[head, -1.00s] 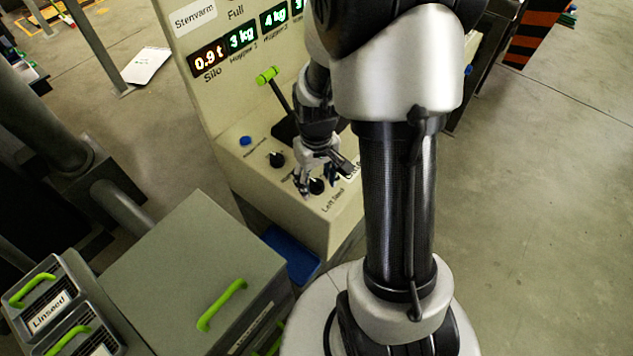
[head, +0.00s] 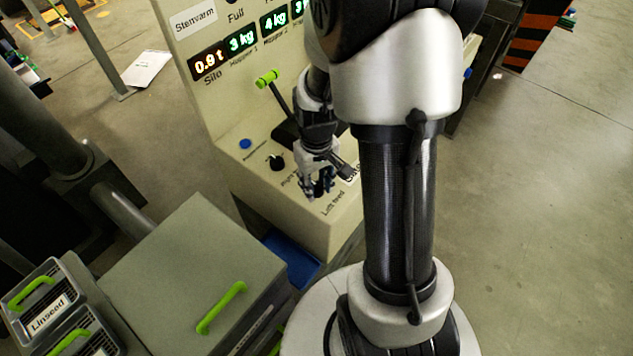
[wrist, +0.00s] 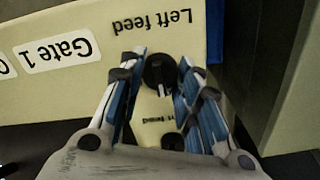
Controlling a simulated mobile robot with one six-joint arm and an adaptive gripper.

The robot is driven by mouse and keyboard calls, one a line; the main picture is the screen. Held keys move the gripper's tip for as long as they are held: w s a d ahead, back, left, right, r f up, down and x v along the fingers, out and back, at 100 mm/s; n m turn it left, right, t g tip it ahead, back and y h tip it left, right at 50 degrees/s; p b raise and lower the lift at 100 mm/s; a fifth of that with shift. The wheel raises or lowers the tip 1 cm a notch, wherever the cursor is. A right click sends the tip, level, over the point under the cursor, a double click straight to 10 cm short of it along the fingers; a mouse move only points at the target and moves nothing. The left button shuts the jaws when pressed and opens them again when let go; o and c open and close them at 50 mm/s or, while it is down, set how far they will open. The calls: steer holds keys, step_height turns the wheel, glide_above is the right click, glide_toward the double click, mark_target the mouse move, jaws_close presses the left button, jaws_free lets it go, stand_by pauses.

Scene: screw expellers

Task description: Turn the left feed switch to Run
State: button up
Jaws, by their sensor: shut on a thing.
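The left feed switch is a black round knob (wrist: 158,70) with a pale pointer mark, on the cream panel beside the "Left feed" label (wrist: 152,22). In the wrist view the mark points down the picture, towards the second knob. My gripper (wrist: 160,73) has its blue-padded fingers on both sides of this knob and is shut on it. In the head view my gripper (head: 318,190) hides the knob, above the "Left feed" label (head: 333,203). I cannot read a Run marking.
The right feed knob (head: 277,162) sits close by and also shows in the wrist view (wrist: 172,142). A blue button (head: 246,144) and a green-handled lever (head: 267,77) are on the same console. A grey cabinet (head: 190,265) stands in front left.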

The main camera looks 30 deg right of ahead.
mark_target(316, 185)
steer(key=shift+m, duration=0.3)
steer(key=m+p, duration=0.1)
steer(key=m, duration=0.4)
steer(key=shift+p, duration=0.3)
steer(key=m+p, duration=0.1)
steer(key=m, duration=0.5)
steer(key=shift+m, duration=0.3)
steer(key=o, duration=1.1)
step_height(316, 185, up, 12)
stand_by(0.5)
